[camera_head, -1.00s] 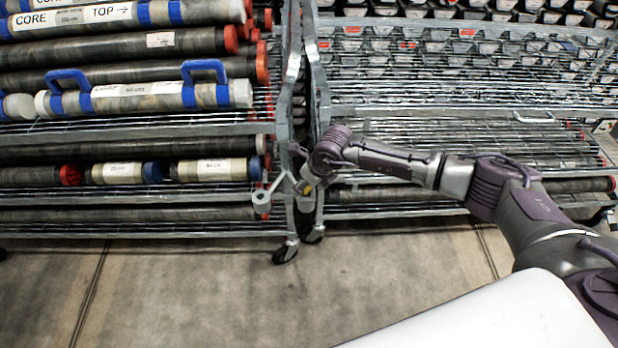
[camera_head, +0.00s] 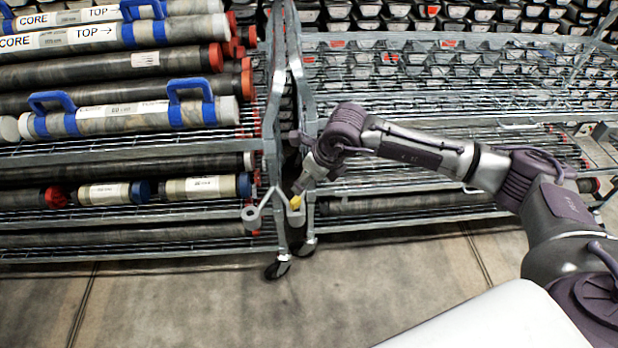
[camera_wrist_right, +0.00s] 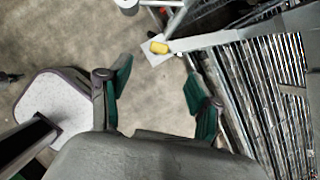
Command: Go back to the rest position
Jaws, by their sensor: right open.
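My right arm reaches in from the right in the head view, and its gripper (camera_head: 306,182) points down and left at the gap between two wire racks. In the right wrist view the right gripper (camera_wrist_right: 158,88) has its green-padded fingers spread apart with nothing between them. A clear core liner with blue handles (camera_head: 130,112) lies on the left rack, away from the gripper. Other core liners with red, orange or blue ends lie on the same rack. My left gripper is not in view.
The left rack (camera_head: 140,152) and the right rack (camera_head: 440,105) stand close together. Pale cylinders on a bracket (camera_head: 251,214) and a yellow piece (camera_head: 296,201) are near the right gripper. The concrete floor (camera_head: 350,275) in front is clear.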

